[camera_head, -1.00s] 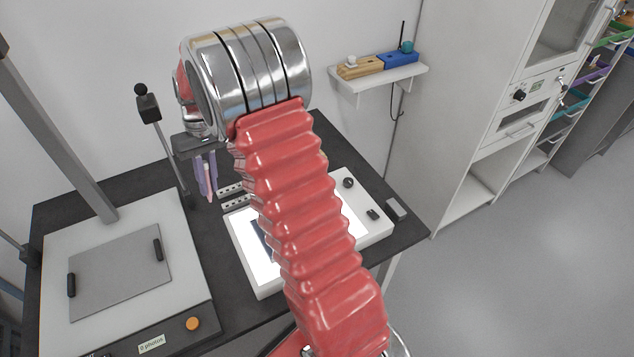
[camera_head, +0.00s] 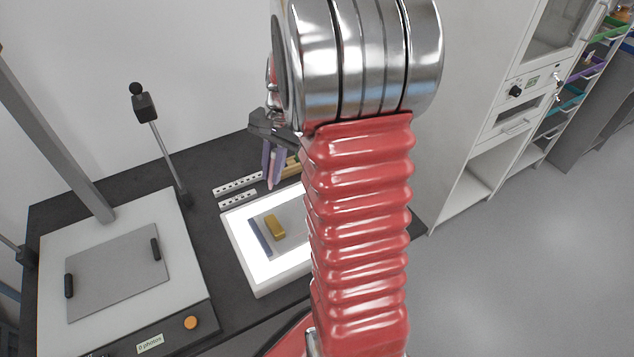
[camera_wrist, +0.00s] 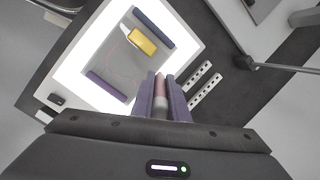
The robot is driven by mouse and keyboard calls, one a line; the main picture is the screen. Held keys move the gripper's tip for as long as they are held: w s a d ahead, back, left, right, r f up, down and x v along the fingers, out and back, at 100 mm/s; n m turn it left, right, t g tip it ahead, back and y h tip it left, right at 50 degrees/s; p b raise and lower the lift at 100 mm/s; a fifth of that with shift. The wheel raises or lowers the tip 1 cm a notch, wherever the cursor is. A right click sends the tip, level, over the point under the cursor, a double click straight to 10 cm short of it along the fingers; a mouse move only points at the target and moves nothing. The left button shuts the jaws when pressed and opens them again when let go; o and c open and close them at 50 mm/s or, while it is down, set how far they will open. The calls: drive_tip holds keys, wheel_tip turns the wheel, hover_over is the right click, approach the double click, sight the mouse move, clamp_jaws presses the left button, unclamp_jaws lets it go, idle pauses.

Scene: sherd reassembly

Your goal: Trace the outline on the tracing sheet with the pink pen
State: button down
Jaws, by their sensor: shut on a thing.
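My gripper (camera_head: 272,165) points down with its purple fingers shut on the pink pen (camera_head: 272,172), above the back edge of the lit panel. In the wrist view my gripper (camera_wrist: 161,92) holds the pen (camera_wrist: 160,84) upright between its fingers. The grey tracing sheet (camera_wrist: 118,62) lies on the glowing white light panel (camera_wrist: 72,68). Dark bars lie along two of its sides, one bar (camera_wrist: 153,27) and another (camera_wrist: 106,87). A yellow block (camera_wrist: 143,41) sits on the sheet. My arm hides the panel's right part in the head view.
Two white perforated strips (camera_head: 238,184) lie on the black table behind the panel. A white stand with a grey plate (camera_head: 118,272) and a post stands at the left. A thin rod with a black head (camera_head: 145,105) rises behind. A tall white cabinet stands at the right.

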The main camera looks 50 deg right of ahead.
drive_tip(key=s+d+m+t, duration=0.1)
drive_tip(key=s+d+m, duration=0.3)
drive_tip(key=s+m, duration=0.6)
drive_tip(key=shift+s+d+r+m+h, duration=0.15)
drive_tip(key=shift+s+r+m+h, duration=0.25)
drive_tip(key=shift+s, duration=0.25)
drive_tip(key=shift+f, duration=0.1)
drive_tip(key=shift+s+d+x, duration=0.1)
drive_tip(key=shift+d+x, duration=0.05)
drive_tip(key=shift+x, duration=0.65)
drive_tip(key=shift+s+d+x, duration=0.1)
drive_tip(key=shift+d+x, duration=0.05)
drive_tip(key=shift+x, duration=0.65)
drive_tip(key=shift+s+d+x, duration=0.1)
drive_tip(key=shift+s+x, duration=0.05)
drive_tip(key=shift+x, duration=0.65)
drive_tip(key=shift+w, duration=0.1)
drive_tip(key=w+a+n+g+h, duration=0.1)
drive_tip(key=w+a+n+g, duration=0.3)
drive_tip(key=w+a+n, duration=1.9)
drive_tip(key=shift+w+a+n, duration=0.35)
drive_tip(key=shift+a+n, duration=0.35)
drive_tip(key=shift+n, duration=0.2)
